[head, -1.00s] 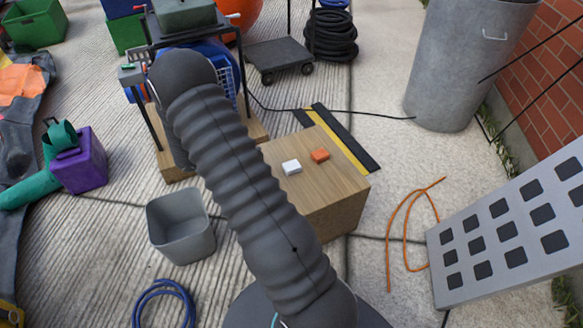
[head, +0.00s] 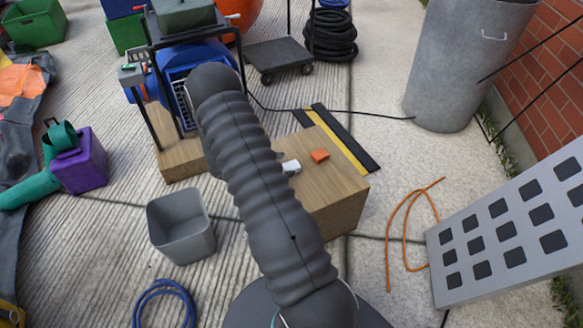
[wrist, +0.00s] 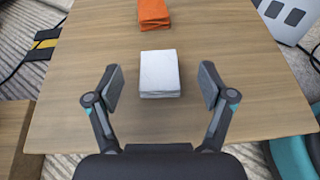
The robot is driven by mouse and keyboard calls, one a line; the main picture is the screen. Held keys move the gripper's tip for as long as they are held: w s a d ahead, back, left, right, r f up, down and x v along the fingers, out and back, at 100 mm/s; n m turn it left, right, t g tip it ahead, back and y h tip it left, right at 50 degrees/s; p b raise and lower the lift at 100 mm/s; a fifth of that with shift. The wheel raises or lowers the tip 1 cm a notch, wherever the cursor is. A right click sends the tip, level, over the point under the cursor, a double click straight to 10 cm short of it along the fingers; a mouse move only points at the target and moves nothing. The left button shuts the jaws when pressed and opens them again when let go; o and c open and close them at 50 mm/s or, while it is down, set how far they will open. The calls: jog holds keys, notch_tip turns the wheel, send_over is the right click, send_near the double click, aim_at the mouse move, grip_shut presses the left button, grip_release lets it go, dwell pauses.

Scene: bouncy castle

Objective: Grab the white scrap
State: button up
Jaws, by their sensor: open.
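The white scrap (wrist: 160,73) lies flat on a wooden block (wrist: 75,115), in the middle of the wrist view. In the head view the white scrap (head: 291,167) is partly hidden by my arm. My gripper (wrist: 161,84) is open, with one finger to the left and one to the right of the scrap in the picture. There is a gap on both sides, and neither finger touches it. How high the fingertips are above the block is hard to tell.
An orange scrap (wrist: 153,14) lies on the same block just beyond the white one. A grey open bin (head: 180,226) stands on the ground left of the block. A grey panel with dark squares (head: 510,225) leans at the right. The block top around the scraps is clear.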

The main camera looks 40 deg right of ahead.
aim_at(295, 164)
jog(key=x, duration=0.5)
jog(key=shift+w, duration=0.1)
jog(key=c, duration=0.9)
